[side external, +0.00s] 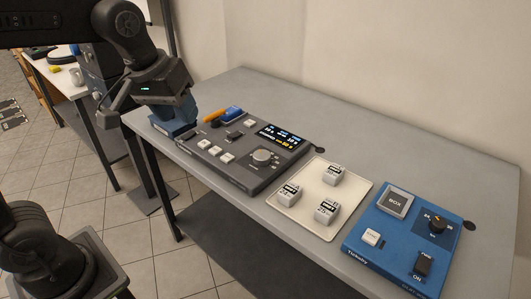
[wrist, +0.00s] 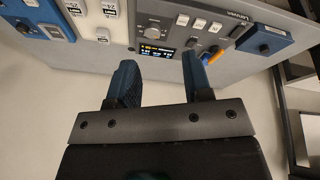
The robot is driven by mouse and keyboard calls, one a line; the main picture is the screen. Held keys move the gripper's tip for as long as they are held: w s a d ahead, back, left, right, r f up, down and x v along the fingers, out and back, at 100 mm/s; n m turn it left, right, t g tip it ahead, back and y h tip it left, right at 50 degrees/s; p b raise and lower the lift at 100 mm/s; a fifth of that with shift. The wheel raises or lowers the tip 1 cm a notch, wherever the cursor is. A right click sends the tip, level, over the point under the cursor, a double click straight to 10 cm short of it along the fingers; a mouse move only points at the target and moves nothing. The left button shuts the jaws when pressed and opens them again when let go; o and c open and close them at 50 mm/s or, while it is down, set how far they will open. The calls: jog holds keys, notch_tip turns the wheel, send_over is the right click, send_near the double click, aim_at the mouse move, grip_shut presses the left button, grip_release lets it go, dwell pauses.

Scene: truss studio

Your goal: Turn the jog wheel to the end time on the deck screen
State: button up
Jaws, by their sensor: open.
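The jog wheel (side external: 262,156) is a round light-grey knob on the dark grey deck (side external: 228,169); in the wrist view the jog wheel (wrist: 152,30) shows at the top middle. The deck screen (side external: 280,135) is lit with white, blue and yellow characters, too small to read surely; the screen (wrist: 156,50) also shows in the wrist view. My gripper (wrist: 160,72) is open and empty, its two blue fingers wide apart. It is apart from the jog wheel; in the side view it hangs over the far left end of the table, left of the deck.
Right of the deck lie a cream tray (side external: 297,229) with three labelled cubes and a blue panel (side external: 378,260) with switches and a knob. A blue box (wrist: 265,38) stands beside the deck's other end. Orange and blue items lie behind the deck. The table's back strip is clear.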

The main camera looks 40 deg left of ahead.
aim_at(263, 155)
jog(key=o, duration=0.6)
jog(key=w+n, duration=0.1)
jog(key=w, duration=0.3)
jog(key=w+f+n+g, duration=0.1)
jog(key=w+n, duration=0.1)
jog(key=w, duration=0.3)
jog(key=w+f+n+g, duration=0.1)
jog(key=w+n, duration=0.1)
jog(key=w, duration=0.2)
jog(key=shift+w+d+f, duration=0.1)
jog(key=shift+w+f, duration=0.1)
jog(key=w+f+n+g, duration=0.2)
jog(key=w+f+n, duration=0.2)
jog(key=w+f, duration=0.3)
jog(key=shift+w+n, duration=0.3)
jog(key=shift+w, duration=0.8)
notch_tip(263, 155, down, 14)
jog(key=shift+w+d+f, duration=0.1)
jog(key=shift+w+f, duration=0.05)
jog(key=shift+f, duration=0.1)
jog(key=c, duration=0.9)
